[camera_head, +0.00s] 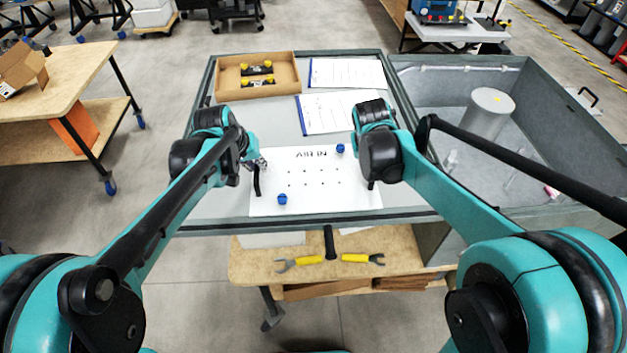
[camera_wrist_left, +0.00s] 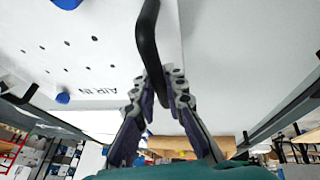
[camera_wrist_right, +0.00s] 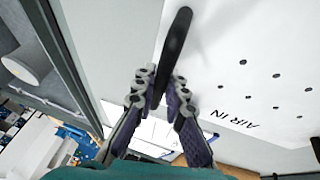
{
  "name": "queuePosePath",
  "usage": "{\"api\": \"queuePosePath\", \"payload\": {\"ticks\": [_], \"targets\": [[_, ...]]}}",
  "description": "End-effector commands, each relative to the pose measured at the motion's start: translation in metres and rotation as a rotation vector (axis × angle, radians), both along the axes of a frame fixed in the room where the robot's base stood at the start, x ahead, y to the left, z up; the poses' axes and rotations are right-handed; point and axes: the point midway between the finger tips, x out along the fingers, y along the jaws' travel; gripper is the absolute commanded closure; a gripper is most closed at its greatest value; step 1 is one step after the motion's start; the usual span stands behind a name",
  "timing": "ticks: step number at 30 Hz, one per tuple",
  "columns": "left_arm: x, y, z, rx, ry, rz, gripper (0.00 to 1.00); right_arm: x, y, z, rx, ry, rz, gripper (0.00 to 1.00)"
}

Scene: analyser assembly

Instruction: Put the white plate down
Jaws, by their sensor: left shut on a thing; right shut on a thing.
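The white plate (camera_head: 310,195) has small holes, two blue knobs and the upside-down letters "AIR IN", and is over the front middle of the grey worktable. Its surface also shows in the left wrist view (camera_wrist_left: 110,40) and the right wrist view (camera_wrist_right: 245,50). My left gripper (camera_wrist_left: 160,78) is shut on the black handle (camera_wrist_left: 148,35) at the plate's left side. My right gripper (camera_wrist_right: 162,80) is shut on the black handle (camera_wrist_right: 177,40) at its right side; in the head view my wrist mostly hides it. I cannot tell whether the plate touches the table.
Behind the plate are a wooden tray (camera_head: 225,84) with yellow-and-black parts and two paper sheets (camera_head: 345,73) (camera_head: 322,126). A grey basin (camera_head: 420,85) with a cylinder (camera_head: 488,110) is at right. Yellow-handled wrenches (camera_head: 310,260) lie on a lower shelf in front.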

Motion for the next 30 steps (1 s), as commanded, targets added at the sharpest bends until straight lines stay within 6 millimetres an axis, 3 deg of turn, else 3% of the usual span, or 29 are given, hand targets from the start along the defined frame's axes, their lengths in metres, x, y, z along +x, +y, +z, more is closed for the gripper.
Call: {"api": "queuePosePath", "payload": {"ticks": [1, 2, 4, 16, 30], "targets": [[0.0, 0.0, -0.005, 0.001, -0.001, 0.001, 1.0, 0.0, 0.0, -0.005, -0.001, 0.0, 0.0, 1.0], [0.0, 0.0, -0.004, 0.001, 0.0, 0.0, 0.84, 0.0, 0.0, -0.004, -0.001, 0.0, 0.0, 0.83], [0.0, 0.0, -0.003, 0.001, 0.0, 0.0, 0.68, 0.0, 0.0, -0.002, -0.001, 0.0, 0.0, 0.68], [-0.003, 0.001, 0.005, 0.0, 0.0, 0.0, 0.68, 0.0, 0.0, -0.002, 0.0, 0.0, 0.0, 0.68], [-0.039, 0.017, 0.088, 0.001, 0.0, 0.0, 0.68, 0.0, 0.0, -0.002, 0.0, 0.0, 0.0, 0.68]]}}
